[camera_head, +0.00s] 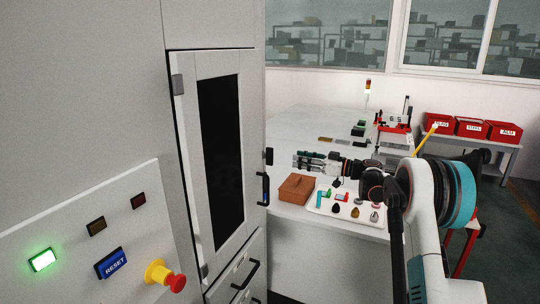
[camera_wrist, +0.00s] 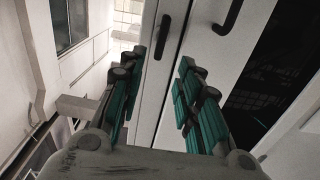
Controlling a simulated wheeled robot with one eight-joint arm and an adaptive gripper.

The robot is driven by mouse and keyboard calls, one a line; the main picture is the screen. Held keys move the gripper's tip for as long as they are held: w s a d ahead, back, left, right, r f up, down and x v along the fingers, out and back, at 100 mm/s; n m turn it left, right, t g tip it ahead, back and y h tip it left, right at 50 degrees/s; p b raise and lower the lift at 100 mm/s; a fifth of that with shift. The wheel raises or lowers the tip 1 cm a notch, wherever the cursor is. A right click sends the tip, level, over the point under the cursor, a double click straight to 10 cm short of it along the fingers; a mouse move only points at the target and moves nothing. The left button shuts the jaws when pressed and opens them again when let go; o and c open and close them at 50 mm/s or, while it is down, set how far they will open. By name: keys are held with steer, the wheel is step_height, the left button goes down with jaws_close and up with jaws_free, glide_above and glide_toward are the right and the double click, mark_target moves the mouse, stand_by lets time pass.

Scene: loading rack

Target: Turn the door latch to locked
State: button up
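The cabinet door (camera_head: 187,150) is white with a tall dark window and appears closed, though a small gap cannot be ruled out. A small black latch (camera_head: 269,156) sits at its right edge, above a black pull handle (camera_head: 264,188). In the wrist view the latch (camera_wrist: 164,37) is a short upright black bar, left of the handle (camera_wrist: 229,17). My gripper (camera_head: 300,160) points left toward the latch, a short way to its right. In the wrist view my gripper's teal-padded fingers (camera_wrist: 162,65) are spread and empty. The latch shows between and beyond the fingertips, apparently untouched.
A control panel (camera_head: 90,250) with a red stop knob is at the lower left. A white table (camera_head: 290,225) holds a brown box (camera_head: 297,188) and a tray (camera_head: 322,210) of small parts below my gripper. Red bins (camera_head: 470,127) stand at the back right.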

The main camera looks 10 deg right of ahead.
mark_target(270, 165)
steer(key=b+x, duration=0.1)
steer(key=x, duration=1.2)
steer(key=shift+b, duration=0.3)
steer(key=shift+c, duration=0.3)
steer(key=c, duration=0.7)
